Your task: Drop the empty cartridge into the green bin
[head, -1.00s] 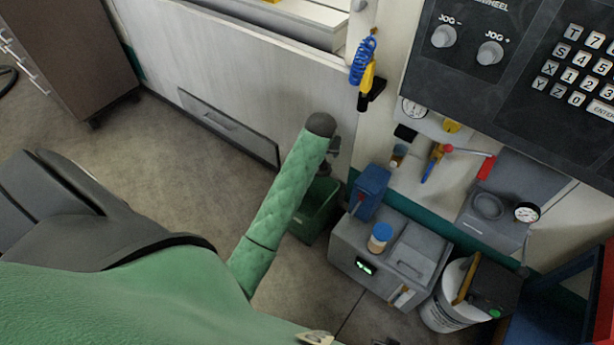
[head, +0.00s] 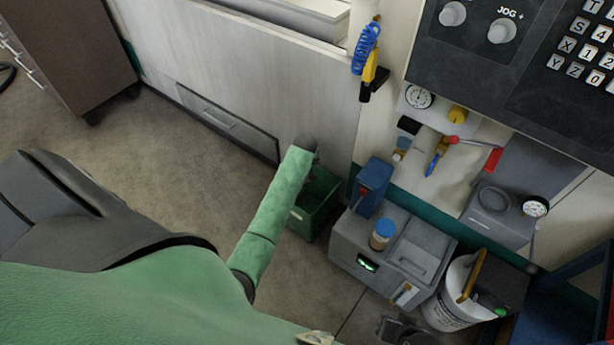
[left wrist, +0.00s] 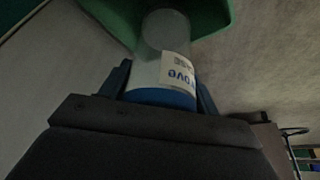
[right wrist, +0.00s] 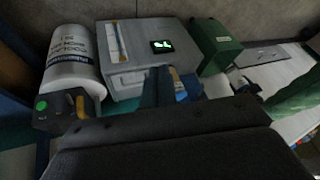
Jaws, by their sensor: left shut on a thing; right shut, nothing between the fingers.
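In the left wrist view, my left gripper (left wrist: 161,92) is shut on a translucent cartridge (left wrist: 163,38) with a blue end and a printed white label. The cartridge's far end overlaps the green bin (left wrist: 214,14); I cannot tell whether it is inside the rim. In the head view, the green bin (head: 306,222) stands on the floor beside a grey machine, with my left arm's end above it. My left gripper and the cartridge are largely hidden there by the arm. My right gripper (right wrist: 165,82) is shut and empty in the right wrist view; the bin (right wrist: 217,45) shows behind it.
A white bucket (head: 447,305) stands further right. A blue coiled air hose (head: 365,48) hangs above. The floor left of the bin is clear.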

